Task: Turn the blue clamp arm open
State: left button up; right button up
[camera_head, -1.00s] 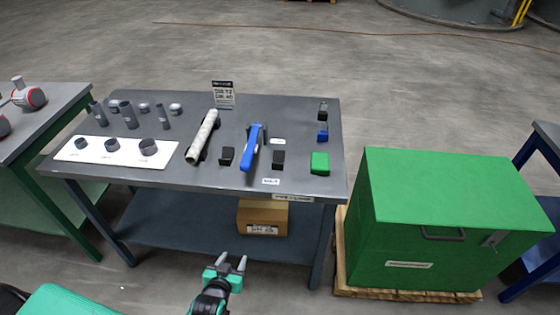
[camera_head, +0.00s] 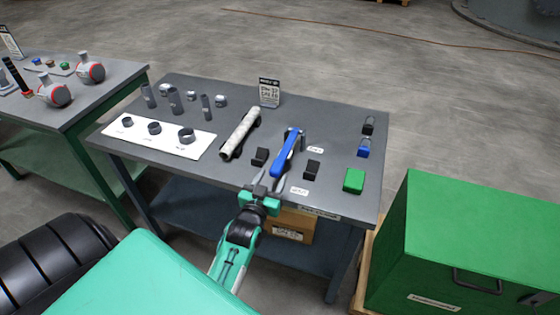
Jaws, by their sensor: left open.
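The blue clamp arm (camera_head: 285,155) lies along the grey table (camera_head: 340,118), pointing from a grey metal bracket at its far end toward the table's front edge. A black block stands on each side of it. My left gripper (camera_head: 268,183) is open and empty at the front edge of the table, just in front of and to the left of the clamp arm's near end. Its fingers point toward the clamp arm; a small gap appears between them and it. My right gripper is not in view.
Black blocks (camera_head: 311,169) and a green block (camera_head: 354,181) stand near the front edge. A white cylinder (camera_head: 240,133) lies left of the clamp arm. A white board with dark rings (camera_head: 152,137) is further left. A green chest (camera_head: 475,235) stands at the right.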

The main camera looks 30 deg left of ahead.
aim_at(281, 160)
pick_arm(q)
jog(key=p+x, duration=0.1)
jog(key=x, duration=0.6)
grip_shut()
